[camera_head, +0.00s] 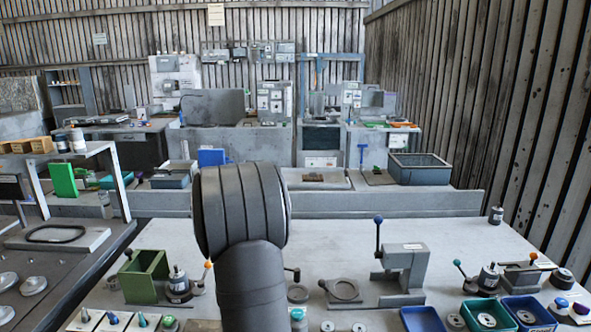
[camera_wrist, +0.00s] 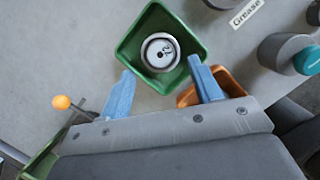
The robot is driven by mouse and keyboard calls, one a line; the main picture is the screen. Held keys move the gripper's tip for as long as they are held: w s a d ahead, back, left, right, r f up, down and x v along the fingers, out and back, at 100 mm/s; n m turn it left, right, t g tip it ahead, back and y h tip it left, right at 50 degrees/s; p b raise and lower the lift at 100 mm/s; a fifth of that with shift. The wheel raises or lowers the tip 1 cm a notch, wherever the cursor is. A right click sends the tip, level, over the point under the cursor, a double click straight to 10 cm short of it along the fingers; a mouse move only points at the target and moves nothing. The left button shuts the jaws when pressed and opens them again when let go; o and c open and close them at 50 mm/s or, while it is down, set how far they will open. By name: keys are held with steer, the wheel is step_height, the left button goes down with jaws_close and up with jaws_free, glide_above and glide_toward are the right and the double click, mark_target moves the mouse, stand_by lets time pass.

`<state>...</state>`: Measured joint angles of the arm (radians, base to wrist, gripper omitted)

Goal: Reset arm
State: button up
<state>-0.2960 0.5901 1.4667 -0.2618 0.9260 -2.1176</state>
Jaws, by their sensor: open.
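My arm (camera_head: 245,225) rises at the front middle of the head view and hides the table behind it. My gripper does not show in the head view. In the wrist view my gripper (camera_wrist: 165,88) is open, with two blue fingers apart and nothing between them. Just beyond the fingertips is a green tray (camera_wrist: 130,48) holding a round metal part (camera_wrist: 160,52) with a dark centre. I cannot tell from this view how high the fingers are above the tray.
An orange bin (camera_wrist: 228,82) is beside the right finger. An orange-knobbed lever (camera_wrist: 62,102) is at left. On the table (camera_head: 340,240) stand a lever press (camera_head: 405,270), a green holder (camera_head: 144,277) and blue bins (camera_head: 528,310). The table's back middle is clear.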

steer(key=v, duration=0.7)
steer(key=x, duration=1.1)
steer(key=shift+d+f, duration=0.1)
steer(key=shift+f, duration=0.3)
steer(key=shift+w+r, duration=0.2)
steer(key=shift+r, duration=0.15)
step_height(320, 180, up, 3)
steer(key=shift+r, duration=0.2)
steer(key=s+d+r, duration=0.4)
steer(key=d+r, duration=0.3)
steer(key=d, duration=0.4)
steer(key=s+d+r+m+g+h, duration=0.15)
steer(key=d+m, duration=0.35)
steer(key=d, duration=0.7)
steer(key=s+d+m+g, duration=0.15)
steer(key=d+m, duration=0.25)
steer(key=d, duration=0.8)
steer(key=shift+t, duration=0.5)
steer(key=shift+w+a+f, duration=0.5)
steer(key=shift+a+f, duration=0.2)
steer(key=shift+a, duration=0.15)
steer(key=shift+w+a+f, duration=0.5)
steer(key=shift+a+f, duration=0.2)
steer(key=shift+a, duration=0.15)
